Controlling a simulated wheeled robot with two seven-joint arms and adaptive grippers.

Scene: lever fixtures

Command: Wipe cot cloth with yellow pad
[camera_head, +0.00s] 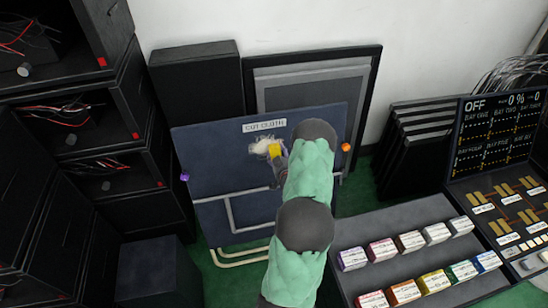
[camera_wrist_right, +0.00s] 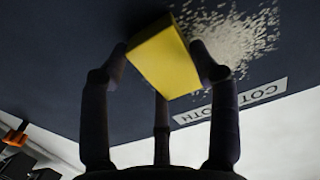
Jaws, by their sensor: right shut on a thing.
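The cot cloth (camera_head: 215,160) is a dark blue upright panel labelled "COT CLOTH". A patch of whitish crumbs (camera_head: 262,146) lies on it just below the label, and it also shows in the right wrist view (camera_wrist_right: 240,38). My right gripper (camera_head: 278,158) is shut on the yellow pad (camera_head: 275,150). In the right wrist view the pad (camera_wrist_right: 163,58) sits between my fingers, against or very close to the cloth, at the edge of the crumbs. Contact is hard to tell. My left gripper is out of view.
An orange knob (camera_head: 346,147) and a purple knob (camera_head: 184,177) sit at the panel's sides. Black shelves with wires (camera_head: 110,165) stand on the left. A tray of coloured boxes (camera_head: 410,240) and a control board (camera_head: 500,150) stand on the right.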

